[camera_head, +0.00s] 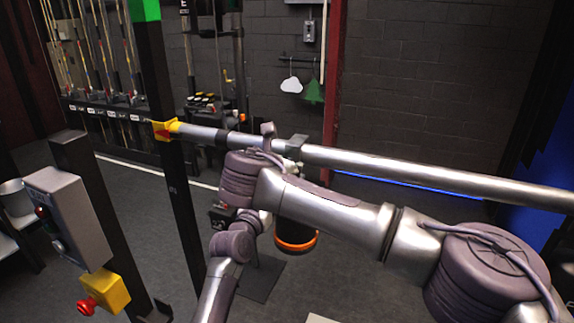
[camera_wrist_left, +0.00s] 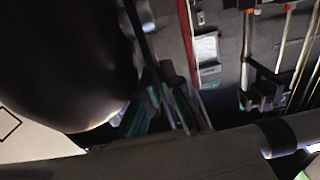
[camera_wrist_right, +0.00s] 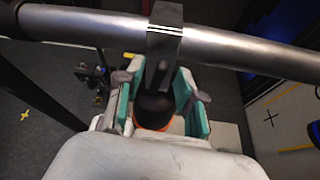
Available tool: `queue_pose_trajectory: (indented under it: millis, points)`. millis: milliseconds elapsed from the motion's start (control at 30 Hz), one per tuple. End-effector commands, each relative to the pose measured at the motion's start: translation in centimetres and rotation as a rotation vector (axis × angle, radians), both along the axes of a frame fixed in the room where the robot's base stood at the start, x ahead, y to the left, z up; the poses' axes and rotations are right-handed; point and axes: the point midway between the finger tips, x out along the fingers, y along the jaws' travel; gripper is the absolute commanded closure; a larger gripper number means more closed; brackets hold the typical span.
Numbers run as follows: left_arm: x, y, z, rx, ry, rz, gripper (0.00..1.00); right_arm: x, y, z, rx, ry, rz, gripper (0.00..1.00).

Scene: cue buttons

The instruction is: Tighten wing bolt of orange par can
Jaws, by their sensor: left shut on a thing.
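The par can (camera_head: 297,225) is black with an orange rim. It hangs under the horizontal metal pipe (camera_head: 400,168), partly behind my right arm. Its dark clamp (camera_head: 297,143) sits on the pipe and also shows in the right wrist view (camera_wrist_right: 164,45). There my right gripper (camera_wrist_right: 155,85) has its teal fingers apart, on either side of the black can, just below the clamp. The wing bolt cannot be made out clearly. My left gripper (camera_wrist_left: 160,105) is shut; a large dark body, apparently the can (camera_wrist_left: 65,60), fills the left of its view. The exact contact is hidden.
A yellow-red fitting (camera_head: 165,130) holds the pipe at a dark upright post (camera_head: 170,190). A grey control box (camera_head: 68,215) with a yellow-red stop button (camera_head: 103,293) stands at left. Racked poles line the back left. Floor behind the arms is open.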

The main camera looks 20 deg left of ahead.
Motion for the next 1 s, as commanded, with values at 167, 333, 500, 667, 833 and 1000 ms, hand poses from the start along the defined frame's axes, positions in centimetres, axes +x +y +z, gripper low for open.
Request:
queue_pose_trajectory:
  millis: [167, 333, 500, 667, 833, 1000]
  points:
    - [0.0, 0.02, -0.05, 0.0, 0.001, 0.0, 1.0, 0.6, 0.06, -0.28, 0.0, 0.0, 0.001, 0.62]
    - [0.0, 0.02, -0.04, 0.0, 0.001, 0.0, 1.0, 0.6, 0.06, -0.28, 0.001, 0.001, 0.002, 0.62]
    - [0.0, 0.02, -0.04, 0.0, 0.001, 0.0, 1.0, 0.6, 0.05, -0.28, 0.0, 0.001, 0.001, 0.84]
    - [0.0, 0.02, -0.04, 0.0, 0.001, 0.0, 1.0, 0.6, 0.04, -0.27, 0.0, 0.001, 0.001, 1.0]
    - [0.0, 0.03, -0.04, 0.0, 0.001, 0.0, 1.0, 0.6, 0.03, -0.28, 0.002, 0.001, 0.0, 1.0]
    - [0.0, 0.03, -0.04, 0.0, 0.001, 0.001, 1.0, 0.61, -0.02, -0.38, 0.03, 0.002, 0.001, 1.0]
